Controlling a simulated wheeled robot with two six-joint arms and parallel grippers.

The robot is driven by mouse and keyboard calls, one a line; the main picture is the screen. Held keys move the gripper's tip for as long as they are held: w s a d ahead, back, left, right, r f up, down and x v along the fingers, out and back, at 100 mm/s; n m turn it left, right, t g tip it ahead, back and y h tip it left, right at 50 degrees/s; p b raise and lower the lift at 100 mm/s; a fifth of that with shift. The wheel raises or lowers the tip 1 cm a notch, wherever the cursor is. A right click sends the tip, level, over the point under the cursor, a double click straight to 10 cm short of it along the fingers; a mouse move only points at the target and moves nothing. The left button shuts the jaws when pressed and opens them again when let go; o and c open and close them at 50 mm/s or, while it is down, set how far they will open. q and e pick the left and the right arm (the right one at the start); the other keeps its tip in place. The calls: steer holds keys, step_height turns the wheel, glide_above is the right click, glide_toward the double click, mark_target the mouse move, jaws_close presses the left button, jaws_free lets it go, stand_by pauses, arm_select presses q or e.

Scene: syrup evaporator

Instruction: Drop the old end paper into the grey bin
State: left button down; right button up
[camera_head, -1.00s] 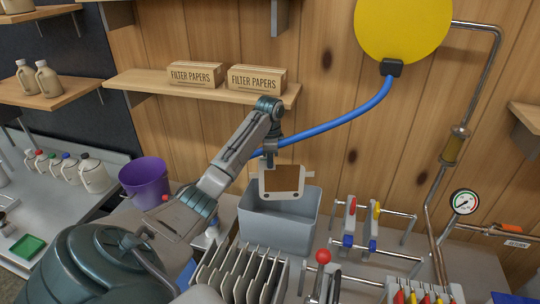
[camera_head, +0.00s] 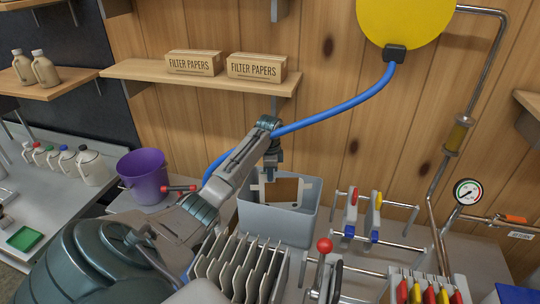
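The old end paper (camera_head: 283,191) is a small white sheet with a brown stained middle. It hangs upright within the outline of the grey bin's mouth, its lower edge close to the front rim. The grey bin (camera_head: 277,225) stands against the wooden wall at the middle. My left gripper (camera_head: 271,172) points down over the bin and appears shut on the paper's upper left edge; the fingertips are small and partly merge with the sheet. My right gripper is not in view.
A filter press with several grey plates (camera_head: 240,268) stands in front of the bin. Valve handles (camera_head: 351,210) are close to its right. A blue hose (camera_head: 345,107) passes behind my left arm. A purple bucket (camera_head: 143,176) stands left. A shelf (camera_head: 200,81) is above.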

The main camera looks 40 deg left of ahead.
arm_select(q)
steer(key=shift+f, duration=0.15)
steer(key=c, duration=1.6)
jaws_free()
steer(key=o, duration=0.3)
steer(key=shift+o, duration=0.2)
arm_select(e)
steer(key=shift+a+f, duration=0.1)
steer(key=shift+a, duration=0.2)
arm_select(q)
step_height(320, 180, up, 3)
steer(key=p, duration=0.3)
steer(key=shift+r+p, duration=0.4)
steer(key=shift+r, duration=2.15)
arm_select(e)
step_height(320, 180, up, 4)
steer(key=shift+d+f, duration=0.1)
